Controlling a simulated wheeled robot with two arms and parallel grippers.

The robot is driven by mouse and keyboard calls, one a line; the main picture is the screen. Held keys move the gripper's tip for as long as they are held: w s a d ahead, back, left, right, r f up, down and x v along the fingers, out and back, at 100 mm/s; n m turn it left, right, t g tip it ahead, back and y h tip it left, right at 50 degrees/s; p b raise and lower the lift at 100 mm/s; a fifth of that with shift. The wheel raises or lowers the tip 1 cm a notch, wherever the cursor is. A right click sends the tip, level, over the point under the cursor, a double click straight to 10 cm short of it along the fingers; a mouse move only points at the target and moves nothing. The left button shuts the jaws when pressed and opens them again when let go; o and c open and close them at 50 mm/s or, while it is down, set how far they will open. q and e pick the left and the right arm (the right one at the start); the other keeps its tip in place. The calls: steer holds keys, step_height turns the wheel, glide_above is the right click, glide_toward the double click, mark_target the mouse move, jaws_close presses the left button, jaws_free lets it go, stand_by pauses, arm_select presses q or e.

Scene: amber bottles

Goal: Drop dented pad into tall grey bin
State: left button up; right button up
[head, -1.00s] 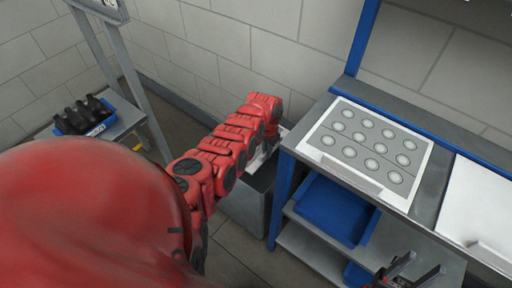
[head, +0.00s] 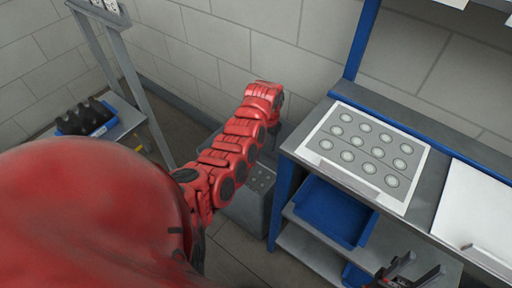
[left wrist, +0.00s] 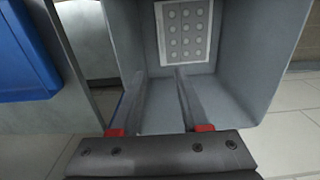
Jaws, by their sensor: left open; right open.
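The tall grey bin (head: 240,213) stands on the floor left of the workbench. I cannot make out a dent. My left gripper (left wrist: 160,75) is open and empty over the bin's mouth, apart from the pad; in the head view my arm hides its fingers. My right gripper (head: 412,272) is open and empty at the lower right.
The workbench (head: 425,205) bears a white-edged board with round spots (head: 412,196) and a white panel (head: 483,215). A blue tray (head: 335,212) sits on the shelf below. A blue crate of dark bottles (head: 100,127) stands on a side table at the left.

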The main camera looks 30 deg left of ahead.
arm_select(q)
step_height(320, 180, up, 10)
steer(key=p, duration=0.1)
steer(key=shift+r, duration=0.15)
steer(key=shift+s, duration=0.1)
stand_by(0.4)
